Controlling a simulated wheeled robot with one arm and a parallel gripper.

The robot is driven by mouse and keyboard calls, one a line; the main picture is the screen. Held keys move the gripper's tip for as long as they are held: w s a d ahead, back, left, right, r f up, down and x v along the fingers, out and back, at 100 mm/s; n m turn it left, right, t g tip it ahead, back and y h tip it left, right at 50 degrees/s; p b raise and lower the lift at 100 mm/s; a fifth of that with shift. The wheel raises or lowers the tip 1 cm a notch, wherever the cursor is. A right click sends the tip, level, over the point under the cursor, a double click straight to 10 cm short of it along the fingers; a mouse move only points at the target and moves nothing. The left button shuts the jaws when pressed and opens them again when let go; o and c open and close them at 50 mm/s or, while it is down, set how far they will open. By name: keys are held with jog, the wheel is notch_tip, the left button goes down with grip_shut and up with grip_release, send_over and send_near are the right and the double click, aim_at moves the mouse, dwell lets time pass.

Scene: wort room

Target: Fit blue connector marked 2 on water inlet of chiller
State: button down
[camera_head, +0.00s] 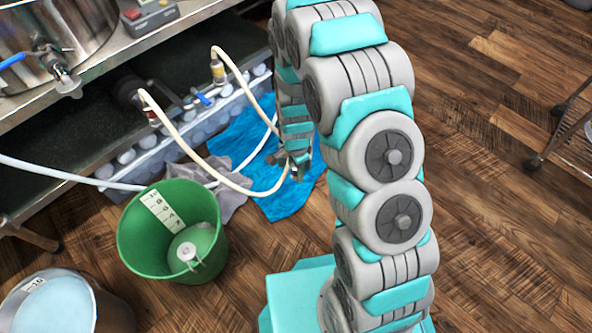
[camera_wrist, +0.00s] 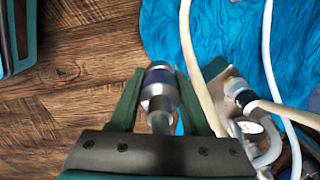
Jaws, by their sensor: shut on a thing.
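My gripper (camera_wrist: 160,78) is shut on a metallic connector (camera_wrist: 157,92) with a dark blue band, seen in the wrist view; no number on it is legible. In the head view my gripper (camera_head: 297,167) hangs low, near a blue cloth on the floor, and the held connector is too small to make out. In the wrist view a second fitting (camera_wrist: 238,90) with blue and yellow parts on a cream hose lies just right of the fingers, apart from the held connector. Metal parts (camera_wrist: 262,140) show below it. I cannot tell which part is the chiller's water inlet.
Cream hoses (camera_head: 185,140) loop from fittings under the steel bench toward my gripper. The blue cloth (camera_head: 290,200) lies below my gripper. A wire rack (camera_head: 572,140) stands at right; wooden floor between is clear.

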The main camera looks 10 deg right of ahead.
jog(key=shift+r+p, duration=0.5)
jog(key=shift+r, duration=1.45)
